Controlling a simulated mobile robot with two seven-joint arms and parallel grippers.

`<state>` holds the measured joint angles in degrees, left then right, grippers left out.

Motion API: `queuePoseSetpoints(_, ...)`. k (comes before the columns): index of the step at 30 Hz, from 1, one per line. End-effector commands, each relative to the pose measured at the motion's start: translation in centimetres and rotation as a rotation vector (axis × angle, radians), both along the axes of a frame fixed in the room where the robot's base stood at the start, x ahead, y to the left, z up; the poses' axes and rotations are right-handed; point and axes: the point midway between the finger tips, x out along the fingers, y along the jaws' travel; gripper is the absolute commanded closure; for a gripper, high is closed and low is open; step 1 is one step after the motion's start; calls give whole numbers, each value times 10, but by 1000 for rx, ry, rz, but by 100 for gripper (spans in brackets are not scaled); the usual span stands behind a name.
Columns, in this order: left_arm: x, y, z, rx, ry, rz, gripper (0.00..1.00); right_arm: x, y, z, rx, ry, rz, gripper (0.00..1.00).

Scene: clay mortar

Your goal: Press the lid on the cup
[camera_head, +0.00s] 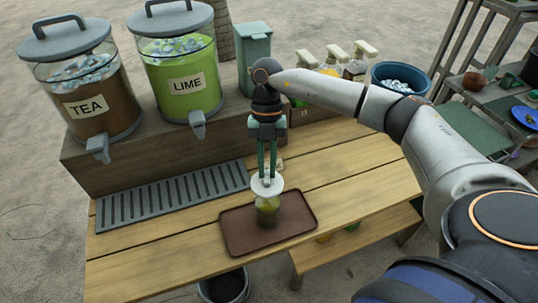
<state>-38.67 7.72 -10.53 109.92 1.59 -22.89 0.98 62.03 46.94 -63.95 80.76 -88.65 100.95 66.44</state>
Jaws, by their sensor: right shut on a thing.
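A clear cup (267,209) with a yellow-green drink stands upright on a brown tray (240,237) on the wooden table. A white lid (267,187) is at the cup's top; whether it is fully seated I cannot tell. My right gripper (267,174) points straight down over the cup, its fingers close together and shut on the lid from above. The fingertips hide part of the lid. My left gripper is not in view.
A tea dispenser (84,88) and a lime dispenser (178,72) stand on a raised wooden shelf behind a grey drip grate (170,198). Pump bottles (333,62) and a blue tub (400,78) are at the back right. The table right of the tray is clear.

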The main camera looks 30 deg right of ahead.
Motion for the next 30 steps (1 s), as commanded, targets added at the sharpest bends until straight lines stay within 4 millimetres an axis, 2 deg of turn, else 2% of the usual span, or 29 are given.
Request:
queuePoseSetpoints(3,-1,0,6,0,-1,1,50,-2,-4,-1,0,1,-111,100)
queuePoseSetpoints(8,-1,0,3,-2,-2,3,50,-2,-4,-6,0,-1,-150,100)
queuePoseSetpoints(14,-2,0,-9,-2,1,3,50,-2,-4,-18,-1,-1,-147,100)
queuePoseSetpoints(23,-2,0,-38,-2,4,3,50,-2,-4,-48,-2,-1,-146,100)
queuePoseSetpoints(30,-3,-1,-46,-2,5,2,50,-2,-4,-64,-1,0,-146,100)
